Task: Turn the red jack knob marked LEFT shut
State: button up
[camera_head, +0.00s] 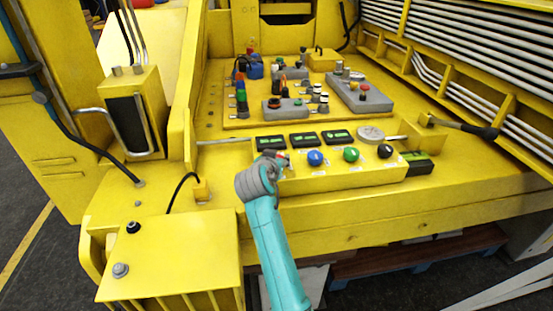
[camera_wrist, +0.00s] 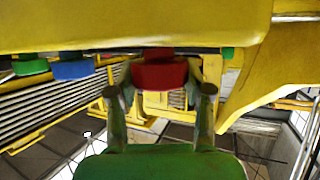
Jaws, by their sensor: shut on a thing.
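The red knob (camera_wrist: 160,72) sits on the yellow panel's face in the wrist view, between the two fingers of my gripper (camera_wrist: 161,88). My gripper is shut on it, one finger on each side. In the head view my gripper (camera_head: 279,160) is at the left end of the knob row and hides most of the red knob. No LEFT marking can be read. Which way the knob is turned cannot be told.
A blue knob (camera_head: 315,158), a green knob (camera_head: 351,154) and a black knob (camera_head: 385,151) stand to the right. Small green-lit displays (camera_head: 305,139) lie behind them. A dark-handled lever (camera_head: 478,130) sticks out at the right. A yellow box (camera_head: 170,262) stands front left.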

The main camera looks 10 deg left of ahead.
jog(key=shift+m+g+h, duration=0.9)
jog(key=shift+m+h, duration=1.4)
jog(key=shift+h, duration=0.3)
jog(key=shift+f, duration=0.1)
jog(key=o, duration=1.2)
jog(key=shift+c, duration=0.2)
jog(key=shift+a, duration=0.1)
jog(key=v, duration=1.2)
